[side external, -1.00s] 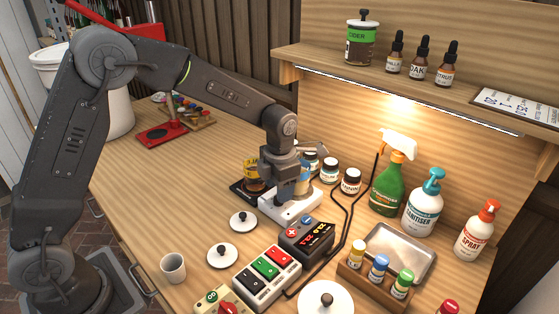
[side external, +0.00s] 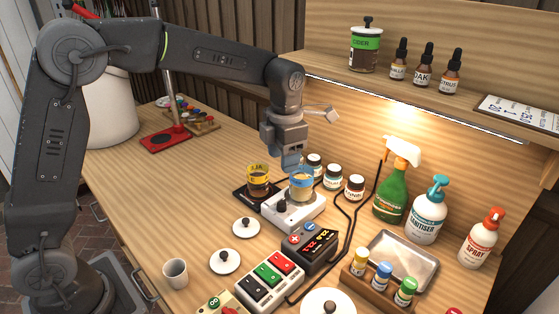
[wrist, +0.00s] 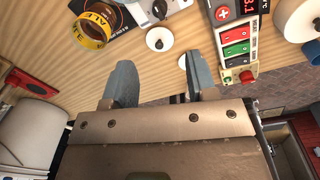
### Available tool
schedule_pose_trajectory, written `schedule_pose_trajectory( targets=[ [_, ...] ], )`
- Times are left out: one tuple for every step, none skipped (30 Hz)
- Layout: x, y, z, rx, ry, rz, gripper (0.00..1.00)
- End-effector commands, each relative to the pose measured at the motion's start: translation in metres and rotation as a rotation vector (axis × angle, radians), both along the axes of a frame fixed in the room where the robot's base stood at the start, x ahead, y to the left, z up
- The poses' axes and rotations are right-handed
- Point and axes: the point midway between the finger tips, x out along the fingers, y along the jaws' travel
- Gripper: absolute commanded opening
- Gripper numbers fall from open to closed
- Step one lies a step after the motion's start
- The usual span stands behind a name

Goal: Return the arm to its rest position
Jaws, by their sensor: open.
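My gripper (side external: 290,160) is raised just above a glass beaker with a blue band (side external: 301,184), which stands on a white stirrer-like device (side external: 287,212). In the wrist view my two grey fingers (wrist: 160,85) are spread apart with nothing between them. They point over bare wood near the bench edge. Whether the fingertips clear the beaker's rim fully is hard to tell in the side view.
A jar with a yellow band (side external: 258,180) stands on a black pad left of the beaker. Small jars (side external: 333,177) and a green spray bottle (side external: 391,190) stand to the right. The shelf (side external: 420,95) overhangs behind. A red-based stand (side external: 165,140) is at the back left.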

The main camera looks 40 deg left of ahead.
Motion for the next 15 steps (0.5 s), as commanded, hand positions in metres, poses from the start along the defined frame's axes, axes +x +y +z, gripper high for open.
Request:
schedule_pose_trajectory(
  targets=[
    [-0.002,0.001,0.002,0.0,-0.004,-0.019,0.52],
    [-0.004,0.001,0.004,-0.001,-0.007,-0.043,0.52],
    [-0.008,0.002,0.009,-0.001,-0.014,-0.087,0.52],
    [-0.012,0.003,0.012,-0.001,-0.019,-0.13,0.52],
    [-0.016,0.005,0.017,0.0,-0.028,-0.182,0.52],
    [-0.023,0.006,0.023,0.002,-0.038,-0.262,0.52],
    [-0.029,0.008,0.028,0.004,-0.048,-0.329,0.52],
    [-0.035,0.009,0.033,0.008,-0.058,-0.402,0.52],
    [-0.045,0.011,0.039,0.014,-0.071,-0.503,0.52],
    [-0.051,0.013,0.044,0.021,-0.081,-0.579,0.52],
    [-0.058,0.014,0.047,0.029,-0.091,-0.654,0.52],
    [-0.068,0.016,0.052,0.04,-0.103,-0.756,0.52],
    [-0.075,0.017,0.055,0.05,-0.11,-0.832,0.52],
    [-0.082,0.019,0.058,0.061,-0.12,-0.908,0.52],
    [-0.091,0.02,0.062,0.079,-0.131,-1.01,0.52]
  ],
)
